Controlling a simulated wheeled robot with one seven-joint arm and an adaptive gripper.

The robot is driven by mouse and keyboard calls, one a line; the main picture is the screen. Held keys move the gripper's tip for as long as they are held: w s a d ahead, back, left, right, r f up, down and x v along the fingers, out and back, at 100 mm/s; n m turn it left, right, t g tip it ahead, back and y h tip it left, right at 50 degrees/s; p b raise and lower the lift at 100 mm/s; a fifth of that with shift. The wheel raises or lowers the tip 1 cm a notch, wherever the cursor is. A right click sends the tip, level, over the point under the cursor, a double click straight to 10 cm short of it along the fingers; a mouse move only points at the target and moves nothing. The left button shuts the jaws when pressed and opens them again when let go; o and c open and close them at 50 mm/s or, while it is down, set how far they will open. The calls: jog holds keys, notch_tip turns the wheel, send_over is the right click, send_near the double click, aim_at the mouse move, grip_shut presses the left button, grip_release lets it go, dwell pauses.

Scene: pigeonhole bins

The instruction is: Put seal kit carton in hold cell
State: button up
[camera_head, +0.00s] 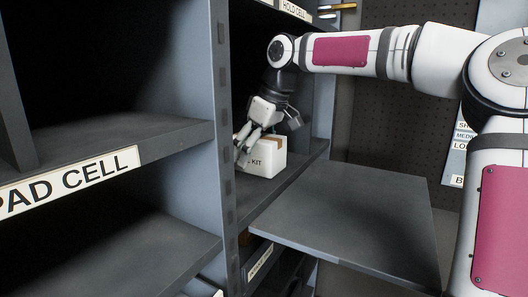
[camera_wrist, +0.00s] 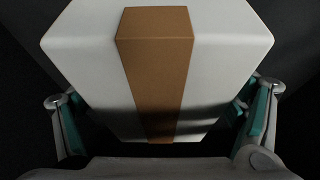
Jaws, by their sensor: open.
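The seal kit carton (camera_head: 265,158) is a white box with a brown tape strip and dark lettering of which "KIT" shows. It sits upright on the floor of a right-hand pigeonhole, near its left upright. My gripper (camera_head: 250,142) is at the carton inside that pigeonhole and hides its left part. In the wrist view, the carton (camera_wrist: 85,55) fills the middle, with the open fingers of my gripper (camera_wrist: 156,125) on either side of its near end. A "HOLD CELL" label (camera_head: 293,11) is on the shelf edge above this pigeonhole.
A grey upright (camera_head: 222,110) divides this pigeonhole from the left bins, one labelled "PAD CELL" (camera_head: 70,178). A flat grey panel (camera_head: 350,215) juts out in front, below right. Another label (camera_head: 260,261) is lower down. A perforated board (camera_head: 400,130) stands behind right.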

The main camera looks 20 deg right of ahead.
jog(key=shift+r, duration=0.4)
jog(key=s+d, duration=0.2)
jog(key=s, duration=0.1)
jog(key=s+d+p, duration=0.1)
jog(key=s+d, duration=0.1)
jog(key=s, duration=0.1)
jog(key=s+d+p, duration=0.1)
jog(key=s+d, duration=0.2)
jog(key=s, duration=0.1)
jog(key=shift+s+r, duration=0.1)
jog(key=shift+r, duration=0.15)
jog(key=shift+s, duration=0.1)
